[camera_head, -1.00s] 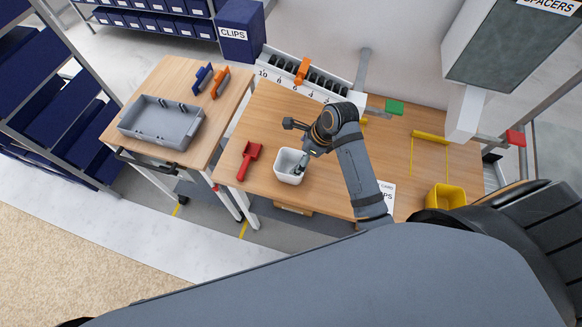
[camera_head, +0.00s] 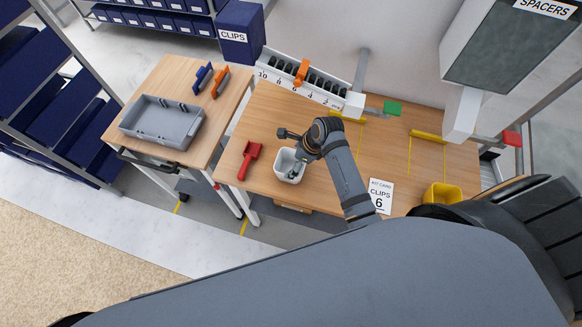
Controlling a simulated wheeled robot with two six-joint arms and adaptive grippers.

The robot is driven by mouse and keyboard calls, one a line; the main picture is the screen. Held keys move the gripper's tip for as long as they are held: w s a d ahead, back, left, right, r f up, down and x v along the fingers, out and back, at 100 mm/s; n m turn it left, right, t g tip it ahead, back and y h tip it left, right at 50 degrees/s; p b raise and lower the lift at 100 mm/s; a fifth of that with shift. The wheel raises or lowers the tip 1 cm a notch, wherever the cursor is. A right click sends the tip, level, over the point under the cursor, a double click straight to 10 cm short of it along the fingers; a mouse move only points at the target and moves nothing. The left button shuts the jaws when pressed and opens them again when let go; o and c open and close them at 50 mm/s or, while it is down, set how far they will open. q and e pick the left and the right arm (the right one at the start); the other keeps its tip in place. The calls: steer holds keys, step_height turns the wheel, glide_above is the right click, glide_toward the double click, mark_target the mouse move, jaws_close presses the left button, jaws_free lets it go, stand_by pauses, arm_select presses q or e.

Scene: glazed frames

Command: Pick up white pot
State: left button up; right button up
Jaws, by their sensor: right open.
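The white pot (camera_head: 284,172) stands upright on the wooden table, right of a red scoop (camera_head: 249,160). My right gripper (camera_head: 295,168) is at the pot's right side, with its fingers at or over the rim. It is open. The small picture hides whether a finger touches the pot wall, and part of the pot's right side is covered by the gripper. My left gripper is not in view.
A numbered rack (camera_head: 306,80) lines the table's back edge. A yellow bin (camera_head: 443,194) and a "CLIPS 6" card (camera_head: 381,196) lie to the right. A grey tray (camera_head: 162,123) sits on the left table.

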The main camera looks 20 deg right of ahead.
steer(key=shift+f, duration=0.15)
steer(key=c, duration=1.2)
